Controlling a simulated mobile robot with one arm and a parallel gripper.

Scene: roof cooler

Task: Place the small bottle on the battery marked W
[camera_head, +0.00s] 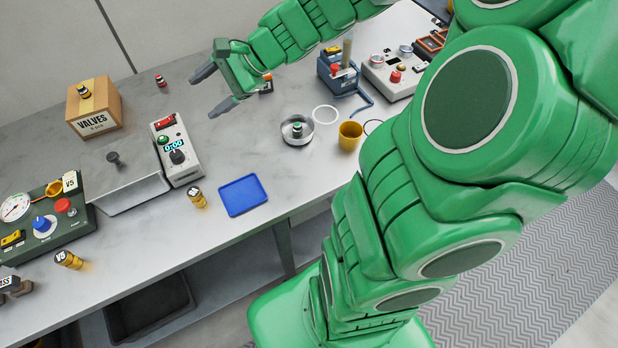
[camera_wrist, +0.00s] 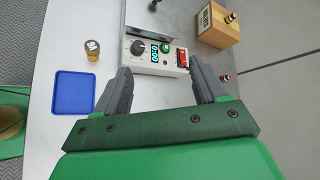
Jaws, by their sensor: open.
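A gold and dark battery-like cylinder (camera_head: 198,197) stands left of the blue tray. It also shows in the wrist view (camera_wrist: 92,50); its pale mark is too small to read surely. I cannot tell which is the small bottle. My gripper (camera_head: 202,95) is open and empty, above the counter right of the box.
A timer box (camera_head: 177,150) lies between the cardboard box (camera_head: 95,112) and the blue tray (camera_head: 243,195). A yellow cup (camera_head: 349,136) stands at right.

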